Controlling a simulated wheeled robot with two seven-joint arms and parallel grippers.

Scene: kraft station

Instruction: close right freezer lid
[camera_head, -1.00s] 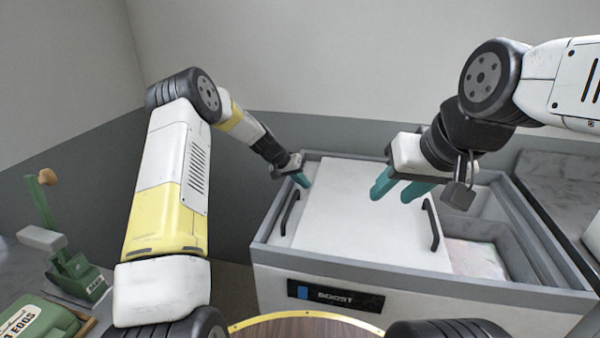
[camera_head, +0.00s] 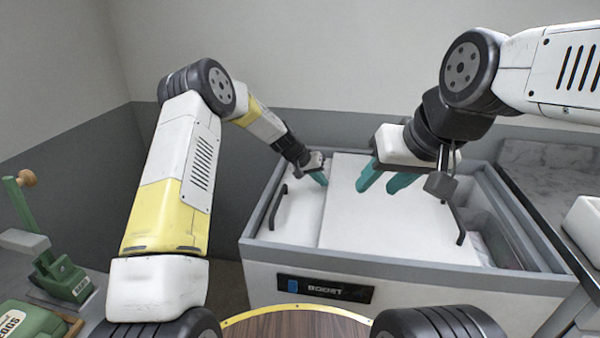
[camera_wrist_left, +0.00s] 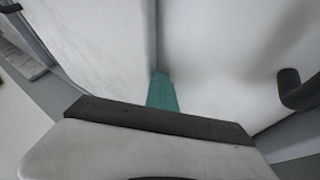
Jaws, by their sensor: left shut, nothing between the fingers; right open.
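The right freezer lid (camera_head: 385,225) is a flat white sliding panel with a black handle (camera_head: 455,222) near its right edge. It overlaps the left lid (camera_head: 298,222), and a narrow opening shows at the right end of the freezer. My left gripper (camera_head: 321,179) is shut and empty, low at the right lid's left edge. In the left wrist view its teal finger (camera_wrist_left: 162,92) is at that edge; I cannot tell if it touches. My right gripper (camera_head: 384,181) is open and empty above the right lid, left of its handle.
The grey freezer rim (camera_head: 400,258) surrounds the lids. The left lid's black handle (camera_head: 278,207) stands up near the rim. A marble counter (camera_head: 540,170) is at the right; a green device (camera_head: 60,278) stands at the left.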

